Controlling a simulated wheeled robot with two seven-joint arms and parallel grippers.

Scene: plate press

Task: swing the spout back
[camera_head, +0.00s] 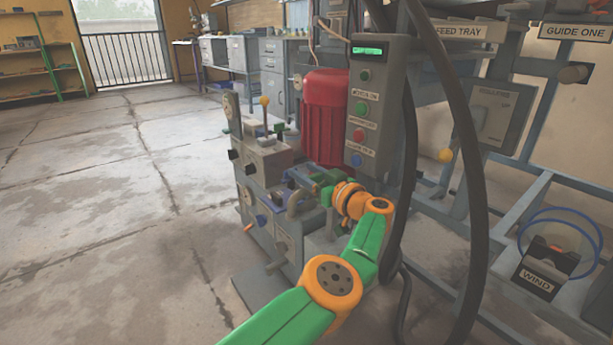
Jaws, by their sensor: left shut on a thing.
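My left arm, green and orange, reaches in from the bottom to a grey machine block (262,158) in the middle of the view. My left gripper (303,184) is at the machine's near right side, just below the red motor. It is shut on what seems to be the spout (295,203), a small grey bent pipe at the machine's side. The gripper and machine parts overlap there, so the exact contact is hard to see. My right gripper is not in view.
A control box (377,105) with coloured buttons stands right of the red motor (325,115). Black hoses (468,170) hang in front of a grey frame on the right. A box labelled WIND (540,275) sits at lower right. The floor on the left is clear.

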